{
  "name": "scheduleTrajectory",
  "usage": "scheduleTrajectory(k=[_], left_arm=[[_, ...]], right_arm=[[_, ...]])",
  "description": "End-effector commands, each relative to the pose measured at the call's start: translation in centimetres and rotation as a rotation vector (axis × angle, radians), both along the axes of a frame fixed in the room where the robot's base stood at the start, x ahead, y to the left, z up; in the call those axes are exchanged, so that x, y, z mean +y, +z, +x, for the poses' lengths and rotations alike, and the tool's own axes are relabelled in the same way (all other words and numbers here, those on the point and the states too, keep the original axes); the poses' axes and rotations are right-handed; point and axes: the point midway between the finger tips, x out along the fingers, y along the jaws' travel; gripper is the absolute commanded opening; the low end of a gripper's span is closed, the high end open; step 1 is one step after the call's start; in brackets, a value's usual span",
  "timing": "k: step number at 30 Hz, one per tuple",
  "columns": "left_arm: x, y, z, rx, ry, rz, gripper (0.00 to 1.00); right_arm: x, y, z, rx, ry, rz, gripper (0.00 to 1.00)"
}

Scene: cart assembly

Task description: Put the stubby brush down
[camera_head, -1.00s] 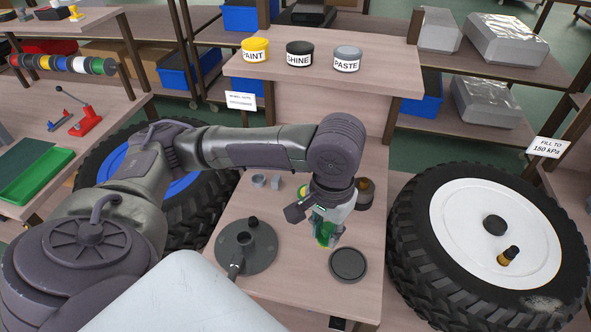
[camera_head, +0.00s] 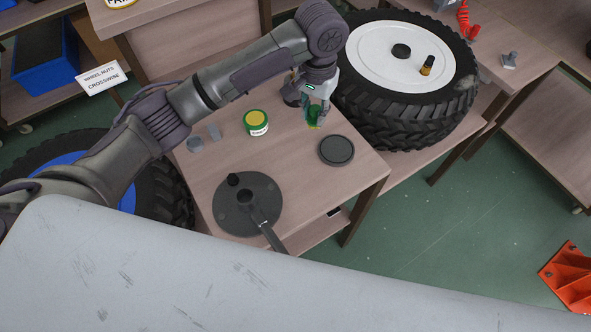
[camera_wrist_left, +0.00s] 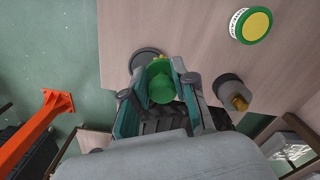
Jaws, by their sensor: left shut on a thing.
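My left gripper (camera_head: 316,108) is over the right part of the small wooden table (camera_head: 207,195). It is shut on the stubby brush, a short green piece (camera_head: 314,121), which also shows between the fingers in the left wrist view (camera_wrist_left: 161,88). Much of the brush is hidden by the fingers. Whether it touches the tabletop I cannot tell. A round black lid (camera_head: 336,150) lies just in front of the gripper, apart from it. A green tin with a yellow top (camera_head: 256,122) stands to the gripper's left. My right gripper is not in view.
A dark round plate with a post (camera_head: 265,190) lies front left on the table. Two small grey pieces (camera_head: 195,145) lie behind it. A grey pot with a brass-coloured part (camera_wrist_left: 232,92) stands near the gripper. A tyre with a white disc (camera_head: 385,65) is close on the right.

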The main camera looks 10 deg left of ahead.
Motion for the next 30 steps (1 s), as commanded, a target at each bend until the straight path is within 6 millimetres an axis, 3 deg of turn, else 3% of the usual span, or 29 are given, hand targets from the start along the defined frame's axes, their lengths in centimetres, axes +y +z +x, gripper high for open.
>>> scheduleTrajectory(k=[1,6,11,14,24,30], left_arm=[[-1.7,-1.1,0.6,0.006,-0.033,-0.003,0.00],[-5.2,-3.3,2.1,0.003,-0.134,0.000,0.00],[-6.3,-4.3,2.2,0.000,-0.181,0.001,0.00],[-5.3,-5.0,1.6,0.001,-0.187,0.004,0.00],[0.9,-9.3,-2.8,0.003,-0.185,0.004,0.00],[2.8,-10.9,-4.1,0.000,-0.186,0.003,0.00]], right_arm=[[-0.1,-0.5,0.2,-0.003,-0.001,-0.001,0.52],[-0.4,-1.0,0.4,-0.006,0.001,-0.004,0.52],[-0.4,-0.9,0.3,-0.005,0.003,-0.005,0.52],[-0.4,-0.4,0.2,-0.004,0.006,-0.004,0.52],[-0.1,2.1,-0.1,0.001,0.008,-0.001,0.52],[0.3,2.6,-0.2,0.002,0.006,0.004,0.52]])
